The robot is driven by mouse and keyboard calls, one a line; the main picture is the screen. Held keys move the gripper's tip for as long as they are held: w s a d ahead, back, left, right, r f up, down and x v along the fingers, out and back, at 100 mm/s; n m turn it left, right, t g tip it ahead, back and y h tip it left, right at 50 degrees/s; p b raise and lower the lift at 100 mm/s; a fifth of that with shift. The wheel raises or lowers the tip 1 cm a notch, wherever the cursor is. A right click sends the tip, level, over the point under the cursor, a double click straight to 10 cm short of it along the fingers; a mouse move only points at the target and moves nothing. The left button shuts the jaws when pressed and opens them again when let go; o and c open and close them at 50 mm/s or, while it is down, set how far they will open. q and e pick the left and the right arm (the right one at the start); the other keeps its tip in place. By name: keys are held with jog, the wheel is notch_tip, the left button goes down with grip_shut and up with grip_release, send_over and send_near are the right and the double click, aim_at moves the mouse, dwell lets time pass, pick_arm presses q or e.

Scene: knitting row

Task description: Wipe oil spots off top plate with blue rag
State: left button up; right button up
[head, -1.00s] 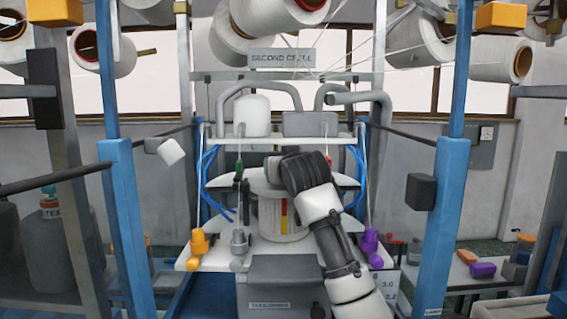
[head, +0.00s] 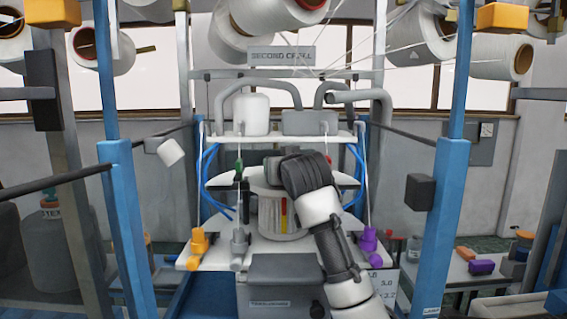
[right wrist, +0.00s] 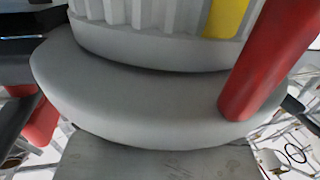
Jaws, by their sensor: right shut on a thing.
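The round white plate (head: 222,181) of the machine sits above a fluted white cylinder (head: 270,218) with a yellow and red stripe. I take it to be the top plate. My right arm reaches up from the lower right, and my right gripper (head: 264,175) is over the middle of the plate. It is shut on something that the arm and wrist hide. I see no blue rag in either view, and I cannot make out oil spots on the plate. The right wrist view shows the cylinder's grey base ring (right wrist: 130,95) and a red rod (right wrist: 268,60). My left gripper is not in view.
Blue posts (head: 128,215) stand on both sides. A white shelf (head: 280,142) with a white canister (head: 251,115) is above the plate. Orange (head: 198,242) and purple (head: 369,240) knobs stand on the lower deck. Yarn cones (head: 285,15) hang overhead.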

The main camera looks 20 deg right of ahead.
jog(key=shift+w+d, duration=0.2)
jog(key=shift+w, duration=0.35)
jog(key=shift+s+a+f, duration=0.15)
jog(key=shift+s, duration=0.25)
jog(key=shift+s+a+f, duration=0.1)
jog(key=shift+s, duration=0.25)
jog(key=shift+s+a, duration=0.2)
jog(key=shift+s, duration=0.4)
jog(key=shift+s+a, duration=0.2)
jog(key=shift+s, duration=0.4)
jog(key=shift+w+d+r+p, duration=0.15)
jog(key=shift+w+r+p, duration=0.1)
jog(key=shift+w+p, duration=0.1)
jog(key=shift+w+d, duration=0.1)
jog(key=shift+w, duration=0.25)
jog(key=shift+w+d+f+p, duration=0.1)
jog(key=shift+w+d+p, duration=0.1)
jog(key=shift+w+p, duration=0.35)
jog(key=shift+w+d+p, duration=0.2)
jog(key=shift+w+p, duration=0.15)
jog(key=shift+w, duration=0.35)
notch_tip(320, 180, up, 6)
jog(key=p, duration=0.5)
jog(key=shift+p, duration=0.3)
